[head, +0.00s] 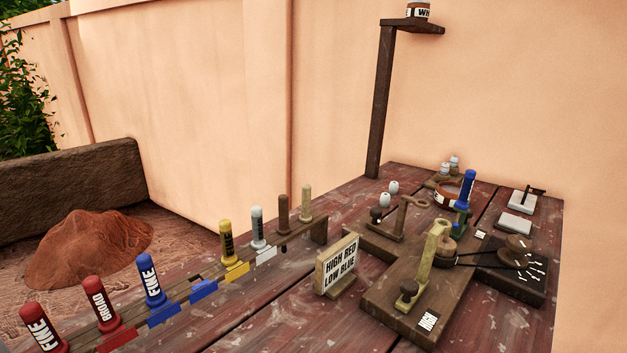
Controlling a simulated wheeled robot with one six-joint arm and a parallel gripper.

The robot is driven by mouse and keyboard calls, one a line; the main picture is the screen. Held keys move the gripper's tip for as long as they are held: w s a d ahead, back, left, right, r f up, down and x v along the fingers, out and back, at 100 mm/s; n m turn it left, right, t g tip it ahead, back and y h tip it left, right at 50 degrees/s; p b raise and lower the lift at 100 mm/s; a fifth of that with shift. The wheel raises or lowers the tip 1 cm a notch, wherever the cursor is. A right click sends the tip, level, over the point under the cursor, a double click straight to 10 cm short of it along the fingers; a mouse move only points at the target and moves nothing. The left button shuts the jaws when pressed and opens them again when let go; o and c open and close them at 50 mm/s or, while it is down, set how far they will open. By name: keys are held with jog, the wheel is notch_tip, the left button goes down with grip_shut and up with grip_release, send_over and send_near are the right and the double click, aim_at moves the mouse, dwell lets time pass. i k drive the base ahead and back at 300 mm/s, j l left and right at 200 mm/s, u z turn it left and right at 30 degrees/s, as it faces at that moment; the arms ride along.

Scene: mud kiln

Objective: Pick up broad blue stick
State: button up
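A blue stick (466,190) stands upright among the wooden fittings on the right side of the table. I cannot read a label on it. Another blue stick (152,283), marked FINE, stands in the long wooden rack at the front left. Behind the front blue tag, a second blue tag (204,290) on the rack has no stick standing above it. No blue stick with a readable BROAD label shows. My gripper is not in view.
The rack also holds a red FINE stick (43,328), a red BROAD stick (101,299), a yellow stick (228,240), and white and brown ones. A sign (338,265) reads HIGH RED LOW BLUE. Wooden fittings (405,285) crowd the right. A post (380,105) rises behind.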

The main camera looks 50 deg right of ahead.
aim_at(461, 202)
jog(key=z, duration=1.9)
